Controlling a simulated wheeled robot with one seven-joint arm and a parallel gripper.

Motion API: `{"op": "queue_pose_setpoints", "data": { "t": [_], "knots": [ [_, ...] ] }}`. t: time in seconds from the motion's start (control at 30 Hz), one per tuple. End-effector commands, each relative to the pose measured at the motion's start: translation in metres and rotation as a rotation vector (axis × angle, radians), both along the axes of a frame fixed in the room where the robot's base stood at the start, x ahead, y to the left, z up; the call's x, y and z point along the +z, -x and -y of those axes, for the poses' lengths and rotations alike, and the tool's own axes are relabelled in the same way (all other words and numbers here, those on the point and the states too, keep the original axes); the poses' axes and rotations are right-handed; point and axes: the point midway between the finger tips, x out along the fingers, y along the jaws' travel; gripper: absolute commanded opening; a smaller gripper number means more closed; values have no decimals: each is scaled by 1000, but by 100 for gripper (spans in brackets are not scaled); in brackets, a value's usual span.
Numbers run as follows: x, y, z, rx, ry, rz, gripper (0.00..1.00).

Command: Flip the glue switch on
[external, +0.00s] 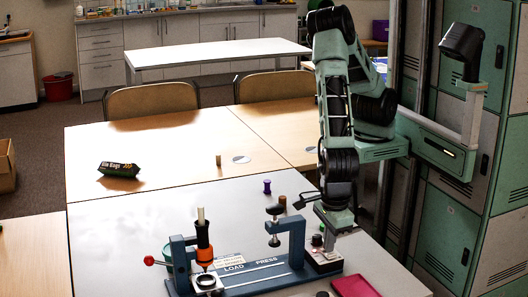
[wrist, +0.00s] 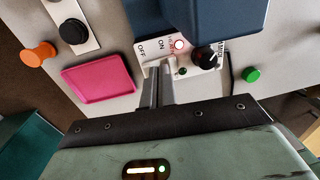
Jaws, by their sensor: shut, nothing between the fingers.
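The white switch panel (wrist: 203,54) shows in the wrist view, with OFF and ON labels, a black knob (wrist: 205,55), a small round lamp with a red rim (wrist: 179,45) and red lettering. My gripper (wrist: 158,66) is shut and empty, its fingertips at the panel's near edge, just below the OFF and ON labels. A pale piece by the tips may be the switch lever; the fingers partly hide it, and I cannot tell its position or whether they touch it. In the external view my gripper (external: 330,241) points down over the panel (external: 324,262) at the press's right end.
The blue glue press (external: 297,245) stands left of the panel, with an orange-and-black bottle-like part (external: 204,245). A pink tray (external: 356,287) lies in front. Small spools (external: 267,186) stand behind the press. A dark package (external: 119,169) lies on the far table. The grey table's left is clear.

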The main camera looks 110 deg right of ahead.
Motion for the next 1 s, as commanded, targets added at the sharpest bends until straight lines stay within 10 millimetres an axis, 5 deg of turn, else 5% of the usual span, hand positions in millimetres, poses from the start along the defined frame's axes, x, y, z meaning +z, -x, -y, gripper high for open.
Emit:
{"op": "queue_pose_setpoints", "data": {
  "t": [0.37, 1.0],
  "knots": [
    [21, 0, 2, -1, 0, 0, 0],
    [127, -1, 18, -2, -2, 2, 0]
  ]
}}
